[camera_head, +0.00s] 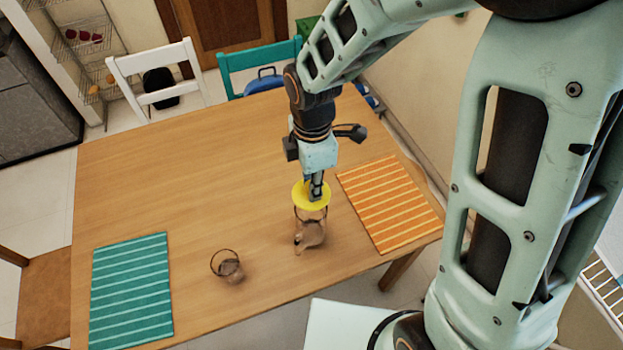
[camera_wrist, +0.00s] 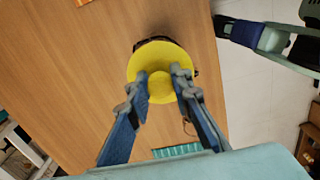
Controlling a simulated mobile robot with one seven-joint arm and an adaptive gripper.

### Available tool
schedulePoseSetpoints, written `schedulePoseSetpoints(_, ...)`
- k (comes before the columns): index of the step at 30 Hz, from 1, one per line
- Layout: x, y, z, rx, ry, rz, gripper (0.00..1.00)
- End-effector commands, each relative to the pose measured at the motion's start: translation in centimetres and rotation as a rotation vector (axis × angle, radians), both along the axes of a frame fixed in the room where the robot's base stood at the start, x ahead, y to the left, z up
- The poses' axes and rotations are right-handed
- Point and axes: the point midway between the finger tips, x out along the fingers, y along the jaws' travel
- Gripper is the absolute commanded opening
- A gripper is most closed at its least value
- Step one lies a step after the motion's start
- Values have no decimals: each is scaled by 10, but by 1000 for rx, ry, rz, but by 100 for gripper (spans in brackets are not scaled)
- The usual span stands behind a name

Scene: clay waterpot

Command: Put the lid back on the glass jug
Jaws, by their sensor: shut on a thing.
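My gripper (camera_head: 316,190) points down over the table and is shut on the yellow lid (camera_head: 303,196). In the wrist view, my fingers (camera_wrist: 159,83) sit on both sides of the knob of the lid (camera_wrist: 160,61). A brownish, see-through-looking jug (camera_head: 310,234) with a hoop handle stands just below the lid in the head view. The lid overlaps the top of its handle, and I cannot tell whether they touch. A second, similar small pot (camera_head: 230,270) with a raised hoop handle stands to the left. Its material is too small to tell.
An orange striped mat (camera_head: 390,203) lies to the right of the jug. A teal striped mat (camera_head: 131,291) lies at the lower left of the wooden table (camera_head: 180,170). White (camera_head: 158,75) and teal (camera_head: 258,57) chairs stand at the far edge. The table's left middle is clear.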

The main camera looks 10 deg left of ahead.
Motion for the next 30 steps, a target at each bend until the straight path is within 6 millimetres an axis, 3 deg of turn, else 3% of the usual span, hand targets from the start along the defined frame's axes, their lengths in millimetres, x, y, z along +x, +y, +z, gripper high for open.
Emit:
schedulePoseSetpoints(19,0,0,-56,0,1,0,0)
schedulePoseSetpoints(30,0,0,-63,0,0,0,0)
